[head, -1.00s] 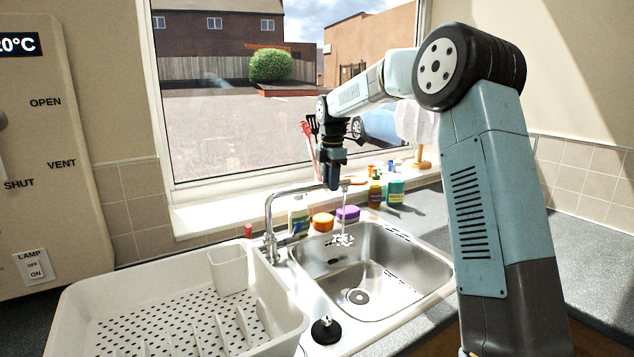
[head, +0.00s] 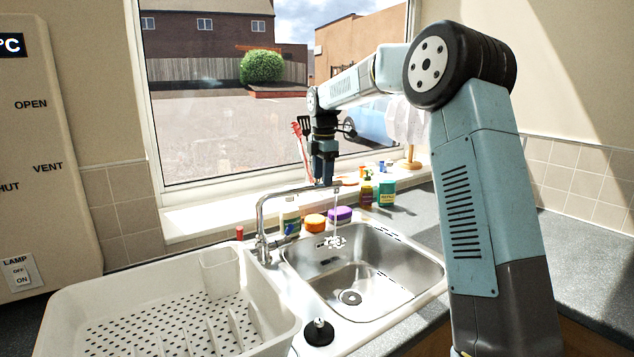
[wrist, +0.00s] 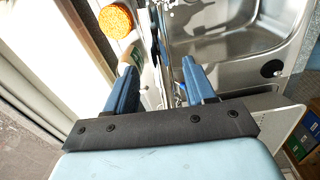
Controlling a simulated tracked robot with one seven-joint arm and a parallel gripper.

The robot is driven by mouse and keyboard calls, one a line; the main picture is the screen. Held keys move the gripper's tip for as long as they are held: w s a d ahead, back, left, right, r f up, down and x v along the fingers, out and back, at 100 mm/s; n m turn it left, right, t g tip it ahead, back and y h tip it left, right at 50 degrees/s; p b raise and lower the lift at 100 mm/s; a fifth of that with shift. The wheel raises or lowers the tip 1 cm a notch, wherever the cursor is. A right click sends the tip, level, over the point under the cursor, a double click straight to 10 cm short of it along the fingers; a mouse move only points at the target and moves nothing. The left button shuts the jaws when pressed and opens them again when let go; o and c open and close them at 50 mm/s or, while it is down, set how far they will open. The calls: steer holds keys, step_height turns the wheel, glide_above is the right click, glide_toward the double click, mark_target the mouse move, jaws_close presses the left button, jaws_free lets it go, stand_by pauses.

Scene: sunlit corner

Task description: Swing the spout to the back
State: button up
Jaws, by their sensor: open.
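The chrome tap spout (head: 290,191) rises at the left rear corner of the sink and reaches right over the basin. Water runs from its tip into the sink (head: 385,300). My gripper (head: 325,181) points down at the spout's outer part, close to its tip. In the wrist view my gripper (wrist: 160,80) is open, with its two blue fingers apart. A thin strip of metal shows between the fingers, probably the spout. I cannot tell whether either finger touches it.
A white dish rack (head: 75,305) fills the left counter. A black plug (head: 318,332) lies in front. The window is behind.

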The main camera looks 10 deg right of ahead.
step_height(320, 180, up, 11)
steer(key=shift+s, duration=0.25)
stand_by(0.4)
